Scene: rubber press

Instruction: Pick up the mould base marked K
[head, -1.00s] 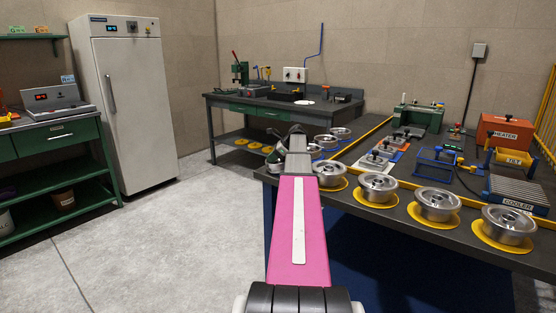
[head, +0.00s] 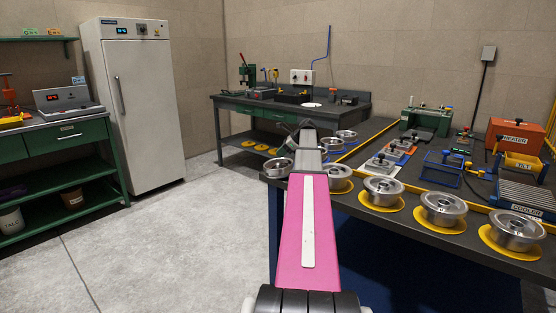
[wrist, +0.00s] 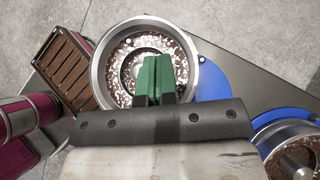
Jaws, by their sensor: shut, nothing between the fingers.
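A round silver mould base (wrist: 104,72) with a speckled inner floor and a raised centre ring lies under my gripper (wrist: 155,60) in the wrist view. The green fingers are shut together over its lower middle, with nothing between them. The base overlaps a blue disc (wrist: 210,80) and reaches past the table edge, with floor beyond. In the head view a silver base (head: 278,168) shows left of my arm at the table's near left corner. The arm hides my gripper there. I cannot read a letter K on any base.
Several silver bases on yellow discs line the front of the dark table (head: 400,223), including one at the right (head: 513,230). Another base (wrist: 290,155) is close at the lower right of the wrist view. Open floor (head: 180,240) lies left of the table.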

